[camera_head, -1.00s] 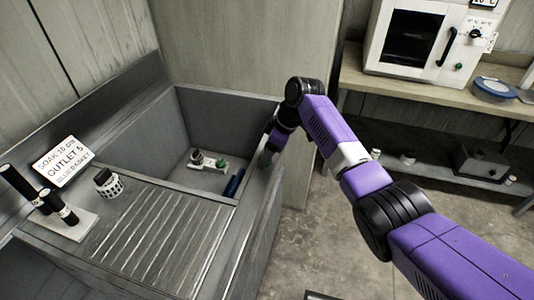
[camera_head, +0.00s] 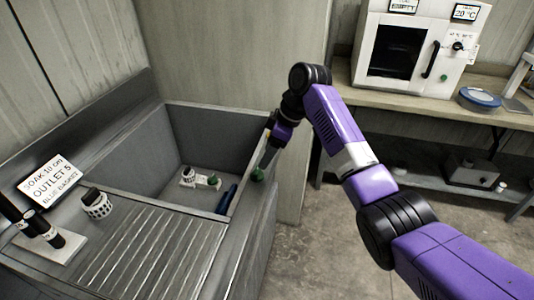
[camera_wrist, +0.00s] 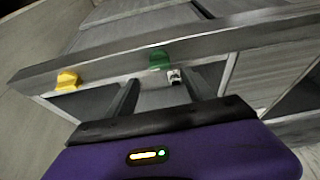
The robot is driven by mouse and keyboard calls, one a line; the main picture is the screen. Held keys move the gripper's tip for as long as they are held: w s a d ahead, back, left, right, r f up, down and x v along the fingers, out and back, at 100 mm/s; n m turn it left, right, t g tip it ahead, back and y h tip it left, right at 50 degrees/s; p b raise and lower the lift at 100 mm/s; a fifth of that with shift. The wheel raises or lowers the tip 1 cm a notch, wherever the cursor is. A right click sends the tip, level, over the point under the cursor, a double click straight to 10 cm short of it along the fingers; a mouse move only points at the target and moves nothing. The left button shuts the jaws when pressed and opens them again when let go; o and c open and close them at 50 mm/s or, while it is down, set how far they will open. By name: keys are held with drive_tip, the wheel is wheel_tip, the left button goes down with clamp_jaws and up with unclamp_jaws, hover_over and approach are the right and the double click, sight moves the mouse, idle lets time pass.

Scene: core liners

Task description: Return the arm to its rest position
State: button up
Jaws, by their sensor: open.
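My purple arm (camera_head: 335,120) reaches out from the lower right, and its far end hangs down at the right rim of the sink (camera_head: 262,125). My gripper (camera_wrist: 165,92) shows in the wrist view with its two dark fingers apart and nothing held between them. Beyond the fingers, a green knob-like part (camera_wrist: 158,60) and a small white-and-black part (camera_wrist: 175,76) show at a grey edge. In the head view a green part (camera_head: 257,175) sits right by the gripper end; whether they touch I cannot tell.
A ribbed drainboard (camera_head: 140,250), a sign (camera_head: 48,182) and a white cup-like part (camera_head: 96,204) are left. A white oven (camera_head: 415,50) stands on a bench.

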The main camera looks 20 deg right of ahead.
drive_tip(key=w+r+m+t, duration=0.3)
drive_tip(key=w+r+t, duration=0.3)
drive_tip(key=w, duration=0.2)
drive_tip(key=s+f+m+t, duration=0.1)
drive_tip(key=t, duration=0.1)
drive_tip(key=s+a+f+m+t+h, duration=0.1)
drive_tip(key=s+f+m+t, duration=0.1)
drive_tip(key=s+a+f+m+t, duration=0.1)
drive_tip(key=s+m+t, duration=0.1)
drive_tip(key=shift+s+a+f, duration=0.2)
drive_tip(key=shift+f, duration=0.1)
drive_tip(key=s+f+m+h, duration=0.1)
drive_tip(key=s+f, duration=0.1)
drive_tip(key=s, duration=2.5)
drive_tip(key=s+f+m+h, duration=0.1)
drive_tip(key=s+f+m, duration=0.1)
drive_tip(key=s, duration=2.6)
drive_tip(key=shift+s+a+h, duration=0.3)
drive_tip(key=shift+a+h, duration=0.05)
drive_tip(key=shift+h, duration=0.05)
